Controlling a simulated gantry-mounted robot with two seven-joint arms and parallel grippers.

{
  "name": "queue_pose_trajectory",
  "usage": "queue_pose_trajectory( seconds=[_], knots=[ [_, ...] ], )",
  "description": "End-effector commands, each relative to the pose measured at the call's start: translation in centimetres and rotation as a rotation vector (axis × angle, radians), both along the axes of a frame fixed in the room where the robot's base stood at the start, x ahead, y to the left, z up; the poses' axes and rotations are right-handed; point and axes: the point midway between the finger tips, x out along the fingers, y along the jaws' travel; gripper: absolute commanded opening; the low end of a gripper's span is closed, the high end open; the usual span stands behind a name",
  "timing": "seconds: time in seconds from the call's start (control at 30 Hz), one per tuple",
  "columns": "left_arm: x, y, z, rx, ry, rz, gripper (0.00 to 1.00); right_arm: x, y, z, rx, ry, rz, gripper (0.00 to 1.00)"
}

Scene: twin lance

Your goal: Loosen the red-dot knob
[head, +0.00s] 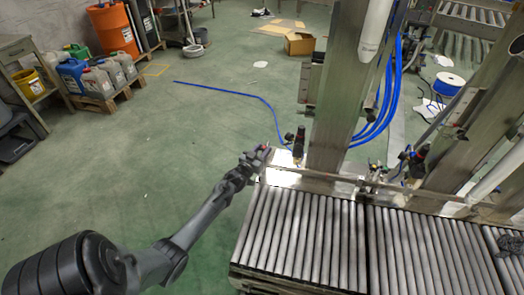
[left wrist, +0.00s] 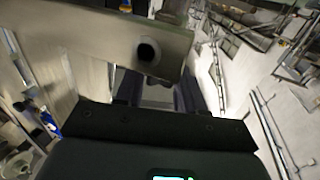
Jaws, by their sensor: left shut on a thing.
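The fingers mostly hide the knob. In the left wrist view the dark fingers (left wrist: 160,95) show behind a metal plate (left wrist: 100,38) with a round dark end, and what lies between them is hard to make out. My right gripper is not in view.
A roller conveyor (head: 300,235) lies right of the gripper, with a steel post (head: 335,110) behind it. A black fitting (head: 299,143) stands close beside the gripper. Blue hoses (head: 385,110) hang by the post. The green floor (head: 150,170) at left is clear.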

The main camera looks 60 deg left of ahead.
Motion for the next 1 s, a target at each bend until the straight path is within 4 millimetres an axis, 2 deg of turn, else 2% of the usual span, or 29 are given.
queue_pose_trajectory(
  seconds=[0.27,0.57,0.77,1.0],
  knots=[
    [0.2,-0.3,0.2,-0.005,-0.001,0.111,0.08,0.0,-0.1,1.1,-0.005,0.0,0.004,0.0],
    [0.6,-0.7,-0.1,-0.007,-0.001,0.365,0.08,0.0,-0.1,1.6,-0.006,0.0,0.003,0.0],
    [0.9,-0.9,-0.4,-0.007,-0.004,0.555,0.08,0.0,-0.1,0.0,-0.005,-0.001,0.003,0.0],
    [1.3,-1.0,-0.9,-0.007,-0.005,0.783,0.08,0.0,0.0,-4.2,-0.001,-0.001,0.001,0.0]
  ],
)
